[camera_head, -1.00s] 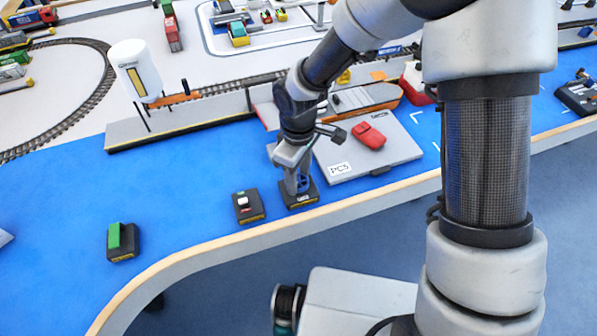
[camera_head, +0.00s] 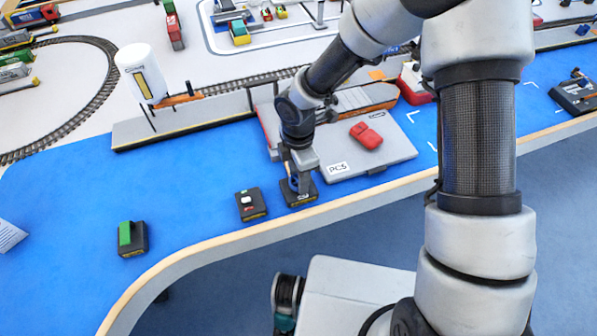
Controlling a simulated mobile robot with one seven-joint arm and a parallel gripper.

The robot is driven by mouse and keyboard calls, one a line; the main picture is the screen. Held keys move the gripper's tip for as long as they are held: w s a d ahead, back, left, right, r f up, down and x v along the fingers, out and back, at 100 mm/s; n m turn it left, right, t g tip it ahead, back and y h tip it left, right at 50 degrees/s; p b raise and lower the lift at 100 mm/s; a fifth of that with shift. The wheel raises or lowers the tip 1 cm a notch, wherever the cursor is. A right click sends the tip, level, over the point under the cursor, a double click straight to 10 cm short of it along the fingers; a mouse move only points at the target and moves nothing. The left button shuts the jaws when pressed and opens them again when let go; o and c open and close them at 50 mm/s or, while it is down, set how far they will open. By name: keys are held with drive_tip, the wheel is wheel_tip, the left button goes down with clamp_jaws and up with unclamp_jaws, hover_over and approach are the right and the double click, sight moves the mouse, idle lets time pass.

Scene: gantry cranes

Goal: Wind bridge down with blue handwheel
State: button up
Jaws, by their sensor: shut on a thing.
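The blue handwheel (camera_head: 292,182) sits on a small black base (camera_head: 300,199) with a yellow label near the table's front edge. Only a sliver of its blue shows beside my gripper. My gripper (camera_head: 300,188) points down and is shut on the handwheel; its fingers hide most of the wheel. I cannot make out a bridge that I can tell for sure as the one the wheel drives.
A black box with a white and a red button (camera_head: 251,204) stands just left of the wheel base. A green-topped black box (camera_head: 131,238) is further left. A grey PC5 panel (camera_head: 395,155) with a red object (camera_head: 366,136) lies to the right.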

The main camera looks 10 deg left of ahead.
drive_tip(key=shift+n+p, duration=0.35)
drive_tip(key=shift+n, duration=0.45)
drive_tip(key=o, duration=1.1)
drive_tip(key=shift+c, duration=0.2)
drive_tip(key=shift+r, duration=0.1)
wheel_tip(320, 180, up, 17)
drive_tip(key=p, duration=0.3)
drive_tip(key=shift+r, duration=0.15)
